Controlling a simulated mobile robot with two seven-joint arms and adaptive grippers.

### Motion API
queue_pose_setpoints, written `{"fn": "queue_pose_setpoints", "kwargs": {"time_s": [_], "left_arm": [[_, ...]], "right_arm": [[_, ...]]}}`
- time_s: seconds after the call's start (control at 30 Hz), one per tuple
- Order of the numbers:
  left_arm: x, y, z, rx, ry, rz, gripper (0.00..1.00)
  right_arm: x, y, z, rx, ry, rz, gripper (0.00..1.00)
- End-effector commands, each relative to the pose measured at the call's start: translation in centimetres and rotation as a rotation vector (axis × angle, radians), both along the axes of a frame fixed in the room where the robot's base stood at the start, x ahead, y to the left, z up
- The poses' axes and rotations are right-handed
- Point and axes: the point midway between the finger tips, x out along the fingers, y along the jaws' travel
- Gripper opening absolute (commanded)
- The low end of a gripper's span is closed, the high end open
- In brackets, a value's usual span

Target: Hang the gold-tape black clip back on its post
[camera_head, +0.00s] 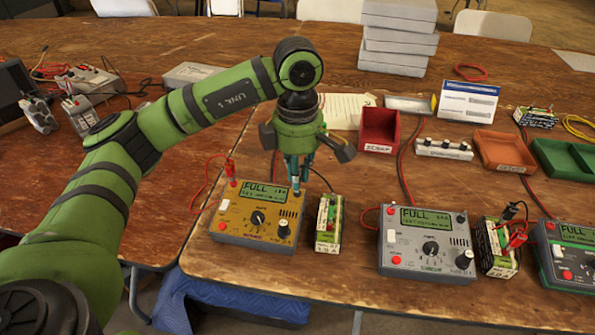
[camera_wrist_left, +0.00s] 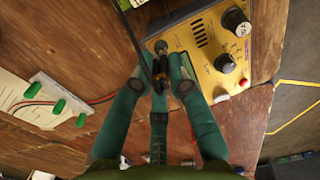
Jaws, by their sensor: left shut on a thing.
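The gold-yellow charger (camera_head: 255,215) reads FULL; its face also shows in the left wrist view (camera_wrist_left: 207,38). My left gripper (camera_head: 295,188) is above the charger's upper right corner, pointing down. In the left wrist view, its teal fingers (camera_wrist_left: 160,84) are closed around a black clip (camera_wrist_left: 159,76) with a black lead. A small round metal post (camera_wrist_left: 161,47) shows just beyond the clip; I cannot tell whether they touch. Any gold tape is too small to make out. A red clip (camera_head: 230,168) sits at the charger's upper left corner. My right gripper is not in view.
A battery pack (camera_head: 328,223) stands close right of the gold charger. A grey charger (camera_head: 428,248), a clipped battery (camera_head: 494,248) and a dark charger (camera_head: 575,265) are farther right. A white rack (camera_head: 444,149) and red bin (camera_head: 379,130) stand behind.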

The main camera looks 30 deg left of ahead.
Motion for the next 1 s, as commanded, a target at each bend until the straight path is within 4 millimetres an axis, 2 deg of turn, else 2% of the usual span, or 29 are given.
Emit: {"fn": "queue_pose_setpoints", "kwargs": {"time_s": [0.93, 0.97, 1.0], "left_arm": [[0.01, -0.01, -0.09, 0.0, 0.0, 0.0, 0.0], [0.01, -0.01, -0.09, 0.0, 0.0, 0.0, 0.29], [0.01, -0.01, -0.09, 0.0, 0.0, 0.0, 0.45]], "right_arm": [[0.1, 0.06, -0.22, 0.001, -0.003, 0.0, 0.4], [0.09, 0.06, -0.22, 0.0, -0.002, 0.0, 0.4], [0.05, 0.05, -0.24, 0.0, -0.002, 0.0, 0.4]]}}
